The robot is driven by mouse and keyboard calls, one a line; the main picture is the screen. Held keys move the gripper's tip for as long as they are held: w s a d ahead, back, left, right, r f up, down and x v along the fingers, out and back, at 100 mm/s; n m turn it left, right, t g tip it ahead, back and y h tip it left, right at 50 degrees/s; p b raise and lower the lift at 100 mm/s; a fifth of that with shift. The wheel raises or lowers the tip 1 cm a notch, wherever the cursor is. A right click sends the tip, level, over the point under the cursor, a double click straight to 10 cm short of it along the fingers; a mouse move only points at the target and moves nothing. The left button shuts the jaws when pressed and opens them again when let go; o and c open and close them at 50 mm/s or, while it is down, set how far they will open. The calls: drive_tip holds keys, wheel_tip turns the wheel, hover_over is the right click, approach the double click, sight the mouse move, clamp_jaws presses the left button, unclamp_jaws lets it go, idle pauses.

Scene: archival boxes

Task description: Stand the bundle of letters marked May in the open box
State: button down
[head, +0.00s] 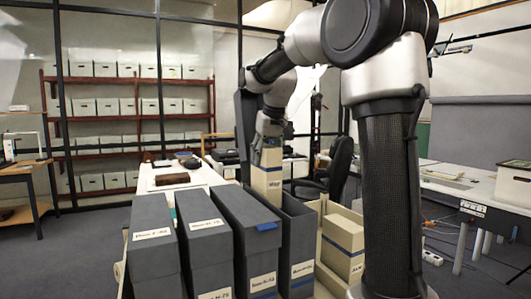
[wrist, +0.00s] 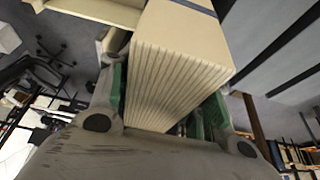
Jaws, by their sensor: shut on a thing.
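My gripper (head: 268,135) is shut on a cream bundle of letters (head: 266,177), held upright. Its small label looks like May but is hard to read. In the wrist view the stacked edges of the bundle (wrist: 185,60) sit between the green-padded fingers (wrist: 160,105), with a dark band across it. The open box (head: 298,252) is dark grey, lidless and labelled on its front. The bundle is at the far part of its opening; its lower end meets the box's rim in the picture, and I cannot tell how far inside it is.
Several closed grey boxes stand in a row to the left, the nearest one (head: 255,245) with a blue tab on top. To the right, a cream tray (head: 325,279) holds another banded bundle (head: 343,246). A white table (head: 170,178) lies behind.

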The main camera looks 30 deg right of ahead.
drive_tip(key=shift+f, duration=1.55)
drive_tip(key=shift+f, duration=2.35)
drive_tip(key=c, duration=0.6)
unclamp_jaws()
